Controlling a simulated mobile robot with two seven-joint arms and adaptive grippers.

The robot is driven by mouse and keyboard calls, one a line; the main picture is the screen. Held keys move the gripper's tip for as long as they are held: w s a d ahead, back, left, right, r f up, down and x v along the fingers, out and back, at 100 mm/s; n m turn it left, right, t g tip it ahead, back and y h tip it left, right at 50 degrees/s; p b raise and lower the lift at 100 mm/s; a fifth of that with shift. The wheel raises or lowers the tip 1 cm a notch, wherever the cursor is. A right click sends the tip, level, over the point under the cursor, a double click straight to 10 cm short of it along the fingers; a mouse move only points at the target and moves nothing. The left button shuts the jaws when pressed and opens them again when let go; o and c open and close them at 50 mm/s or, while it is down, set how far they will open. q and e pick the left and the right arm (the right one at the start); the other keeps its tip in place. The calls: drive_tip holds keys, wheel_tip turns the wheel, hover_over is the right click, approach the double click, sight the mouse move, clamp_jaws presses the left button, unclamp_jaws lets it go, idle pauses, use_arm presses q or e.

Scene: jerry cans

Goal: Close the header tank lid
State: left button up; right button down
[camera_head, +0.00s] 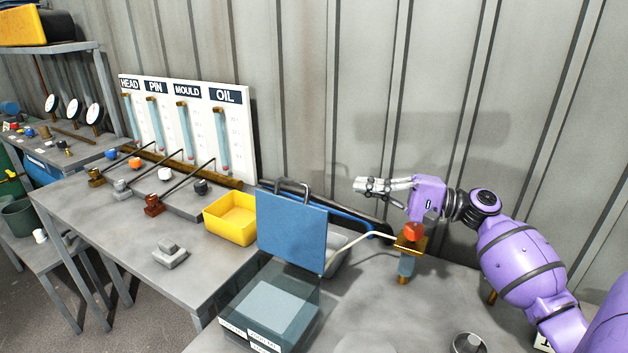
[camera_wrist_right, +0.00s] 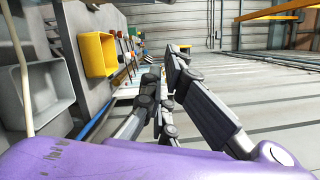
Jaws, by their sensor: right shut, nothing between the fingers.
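The header tank (camera_head: 242,318) is a clear-walled box with labels on its front, at the bottom middle of the head view. Its blue lid (camera_head: 292,232) stands upright at the tank's back edge, so the tank is open. My right gripper (camera_head: 360,186) is shut and empty, up to the right of the lid and apart from it, with its fingers pointing left. Its fingers also show in the right wrist view (camera_wrist_right: 168,88). The lid does not show clearly in that view. My left gripper is not in view.
A yellow bin (camera_head: 231,218) stands left of the lid. A grey tray (camera_wrist_right: 45,92) shows in the wrist view. A bent pale pipe (camera_head: 360,238) and a brass-and-blue fitting with an orange knob (camera_head: 412,231) stand below my right gripper. A corrugated wall (camera_head: 340,80) is behind.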

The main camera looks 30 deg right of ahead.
use_arm(q)
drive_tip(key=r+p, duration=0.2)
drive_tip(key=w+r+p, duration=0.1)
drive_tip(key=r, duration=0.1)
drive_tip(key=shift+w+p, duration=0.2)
drive_tip(key=shift+p, duration=0.15)
use_arm(e)
drive_tip(key=w+a+r, duration=0.2)
drive_tip(key=w+a, duration=0.3)
drive_tip(key=a, duration=0.5)
drive_tip(key=shift+a, duration=0.2)
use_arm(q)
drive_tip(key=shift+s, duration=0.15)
use_arm(e)
drive_tip(key=shift+w+a, duration=0.1)
